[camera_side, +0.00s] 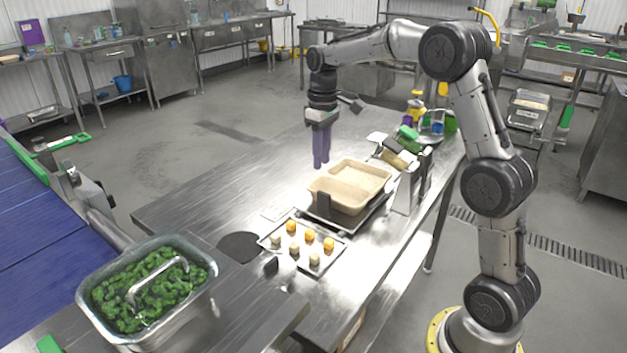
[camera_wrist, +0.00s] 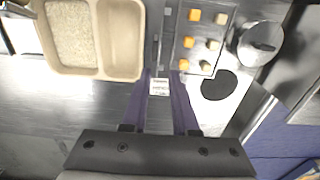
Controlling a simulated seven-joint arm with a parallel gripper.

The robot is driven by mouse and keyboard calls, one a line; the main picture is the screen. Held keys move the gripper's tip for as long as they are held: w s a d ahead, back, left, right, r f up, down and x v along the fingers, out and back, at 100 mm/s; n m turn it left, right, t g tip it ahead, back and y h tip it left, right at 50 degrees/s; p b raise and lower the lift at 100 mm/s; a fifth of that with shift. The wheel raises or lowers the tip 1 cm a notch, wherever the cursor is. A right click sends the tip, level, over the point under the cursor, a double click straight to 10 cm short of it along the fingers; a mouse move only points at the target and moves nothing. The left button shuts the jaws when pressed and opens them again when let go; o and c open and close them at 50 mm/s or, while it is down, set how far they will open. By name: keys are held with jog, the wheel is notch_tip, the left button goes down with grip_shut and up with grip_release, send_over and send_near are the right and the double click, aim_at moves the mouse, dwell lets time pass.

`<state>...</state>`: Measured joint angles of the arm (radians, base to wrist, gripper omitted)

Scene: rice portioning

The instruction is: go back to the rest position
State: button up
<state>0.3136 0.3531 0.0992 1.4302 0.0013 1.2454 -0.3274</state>
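My gripper (camera_side: 321,164) hangs above the steel table with its purple fingers pointing down, behind and left of the tan tray in the side view. In the wrist view the two fingers (camera_wrist: 162,78) stand apart with nothing held between them. The tan two-compartment tray (camera_side: 366,207) sits on the table; it also shows at upper left in the wrist view (camera_wrist: 98,72). Rice (camera_wrist: 72,32) fills its left compartment there, and the other compartment looks empty. A small white label (camera_wrist: 160,86) on the table shows between the fingers.
A metal tray (camera_side: 334,266) with several orange and pale pieces lies in front of the tan tray. A steel pan (camera_side: 212,300) of greens stands at front left, near a blue conveyor (camera_side: 40,215). Bottles and tools clutter the table's far right. The table's left part is clear.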

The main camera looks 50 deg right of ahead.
jog(key=s+a+r+n+t, duration=0.1)
jog(key=s+a+r+t, duration=0.2)
jog(key=s+a+r, duration=0.85)
jog(key=s+a+f+t, duration=0.1)
jog(key=s+f, duration=0.3)
jog(key=s, duration=0.4)
jog(key=s+a+f+m+t, duration=0.1)
jog(key=s+f, duration=0.3)
jog(key=s, duration=0.3)
jog(key=shift+s+a+f, duration=0.3)
jog(key=shift+s+f, duration=0.1)
